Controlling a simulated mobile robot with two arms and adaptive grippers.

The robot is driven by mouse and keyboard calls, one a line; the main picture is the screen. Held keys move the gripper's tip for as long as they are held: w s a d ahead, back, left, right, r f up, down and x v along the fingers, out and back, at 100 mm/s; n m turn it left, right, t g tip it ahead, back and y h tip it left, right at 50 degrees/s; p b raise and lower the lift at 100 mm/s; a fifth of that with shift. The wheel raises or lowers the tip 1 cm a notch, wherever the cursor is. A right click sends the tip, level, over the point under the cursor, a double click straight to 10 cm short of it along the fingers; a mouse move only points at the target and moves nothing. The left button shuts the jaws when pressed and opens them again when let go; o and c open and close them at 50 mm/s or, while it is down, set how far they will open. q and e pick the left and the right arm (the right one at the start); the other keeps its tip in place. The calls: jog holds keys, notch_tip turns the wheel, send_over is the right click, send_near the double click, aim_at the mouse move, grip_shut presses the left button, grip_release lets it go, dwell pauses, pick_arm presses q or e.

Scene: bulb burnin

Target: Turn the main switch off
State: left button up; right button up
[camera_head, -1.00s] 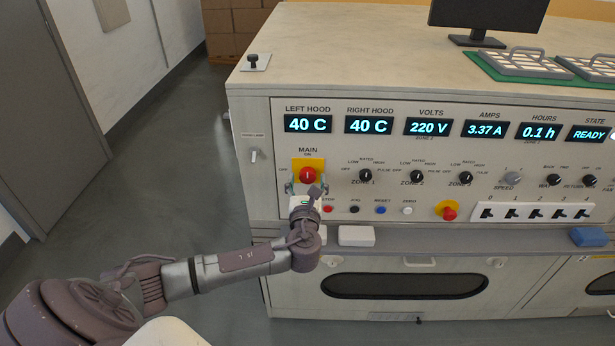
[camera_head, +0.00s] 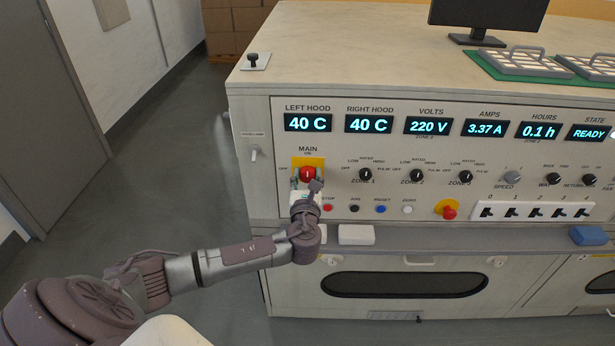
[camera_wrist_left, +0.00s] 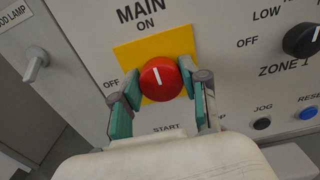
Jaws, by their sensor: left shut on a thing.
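The main switch (camera_head: 307,174) is a red round knob on a yellow plate, below the words MAIN and ON, at the left of the panel. In the left wrist view the knob (camera_wrist_left: 161,78) has its white mark near upright, tilted slightly left at the top, toward ON. OFF is printed to its left. My left gripper (camera_head: 307,184) is at the knob from below. In the wrist view its two green-padded fingers (camera_wrist_left: 160,92) stand on either side of the knob, shut on it. My right gripper is not in view.
The zone 1 knob (camera_head: 365,175) is to the right of the main switch. The red stop button (camera_head: 328,208) and other buttons sit below, close to my gripper. A lamp toggle (camera_head: 254,155) is on the left. A ledge with a white block (camera_head: 356,235) runs under the panel.

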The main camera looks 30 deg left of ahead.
pick_arm(q)
jog(key=shift+f, duration=0.1)
jog(key=n+b, duration=0.1)
jog(key=n, duration=0.3)
jog(key=shift+s, duration=0.1)
jog(key=n+b, duration=0.2)
jog(key=n, duration=0.2)
jog(key=shift+a+f+n, duration=0.1)
jog(key=shift+f+n, duration=0.05)
jog(key=shift+n, duration=0.25)
jog(key=n+b, duration=0.2)
jog(key=n, duration=0.3)
jog(key=shift+b, duration=0.35)
jog(key=shift+a+n+b, duration=0.1)
jog(key=shift+n+b, duration=0.7)
jog(key=shift+n, duration=1.2)
jog(key=o, duration=1.1)
jog(key=shift+o, duration=0.2)
